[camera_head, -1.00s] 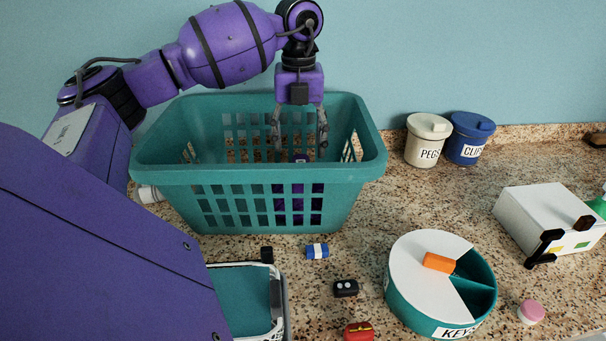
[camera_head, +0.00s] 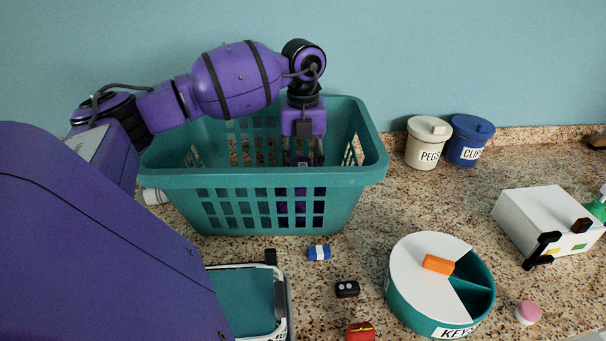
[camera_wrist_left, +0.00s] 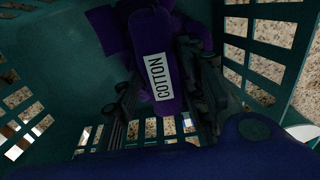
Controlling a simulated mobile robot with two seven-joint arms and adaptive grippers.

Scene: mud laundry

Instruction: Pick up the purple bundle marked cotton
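The purple bundle (camera_wrist_left: 158,35) with a white label reading COTTON lies inside the teal laundry basket (camera_head: 255,178). In the head view, purple parts of the bundle (camera_head: 300,207) show through the slots of the basket's front wall. My left gripper (camera_head: 304,160) points straight down into the basket, over the bundle. In the left wrist view its two dark fingers (camera_wrist_left: 160,85) stand apart, one on each side of the bundle. I see no clear grip, and contact is hard to judge in the dim light. My right gripper is in neither view.
The basket walls surround my left gripper. A PEGS jar (camera_head: 425,145) and a CLIPS jar (camera_head: 468,142) stand to the right. A round KEYS box (camera_head: 412,262), a white box (camera_head: 540,218), a blue item (camera_head: 319,252) and a black item (camera_head: 347,289) are on the speckled counter.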

